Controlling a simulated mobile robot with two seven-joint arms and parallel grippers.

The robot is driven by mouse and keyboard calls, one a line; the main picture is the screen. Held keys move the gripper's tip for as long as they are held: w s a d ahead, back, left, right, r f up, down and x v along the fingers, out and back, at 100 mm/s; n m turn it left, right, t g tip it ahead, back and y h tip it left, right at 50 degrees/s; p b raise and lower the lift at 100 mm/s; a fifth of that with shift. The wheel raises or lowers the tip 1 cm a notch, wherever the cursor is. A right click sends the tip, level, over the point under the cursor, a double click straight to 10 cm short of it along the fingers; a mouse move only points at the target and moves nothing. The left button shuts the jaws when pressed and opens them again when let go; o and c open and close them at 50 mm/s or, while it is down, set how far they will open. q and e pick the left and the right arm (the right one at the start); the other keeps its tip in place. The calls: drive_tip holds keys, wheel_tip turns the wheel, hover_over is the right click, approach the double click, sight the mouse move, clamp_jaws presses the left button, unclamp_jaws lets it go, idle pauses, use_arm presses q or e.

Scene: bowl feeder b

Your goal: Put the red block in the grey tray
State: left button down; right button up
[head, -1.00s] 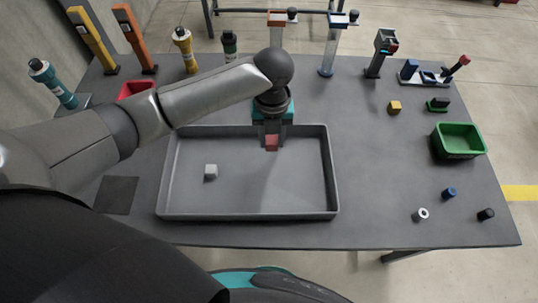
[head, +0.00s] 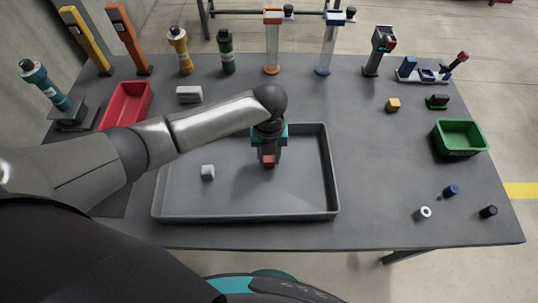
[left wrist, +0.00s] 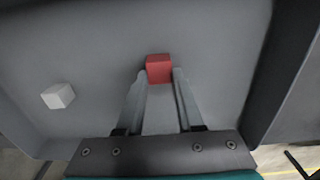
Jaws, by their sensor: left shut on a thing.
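The red block (head: 269,161) is between the fingertips of my left gripper (head: 268,158), which is shut on it. They are over the inside of the grey tray (head: 240,214), right of its middle. In the left wrist view the red block (left wrist: 158,68) sits between the two finger ends of the gripper (left wrist: 159,76), with the tray floor (left wrist: 105,45) behind it. Whether the block touches the floor I cannot tell. My right gripper is not in view.
A light grey block (head: 208,172) lies in the tray, left of the gripper. A red bin (head: 127,103) and a white block (head: 189,94) are behind the arm. A green bin (head: 459,137) and several small parts stand on the right. Upright tubes line the back edge.

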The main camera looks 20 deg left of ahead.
sight(269, 159)
use_arm(q)
drive_tip(key=c, duration=0.5)
unclamp_jaws()
drive_tip(key=shift+c, duration=0.2)
wheel_tip(269, 159, up, 12)
drive_tip(key=p, duration=0.2)
drive_tip(key=shift+r, duration=0.1)
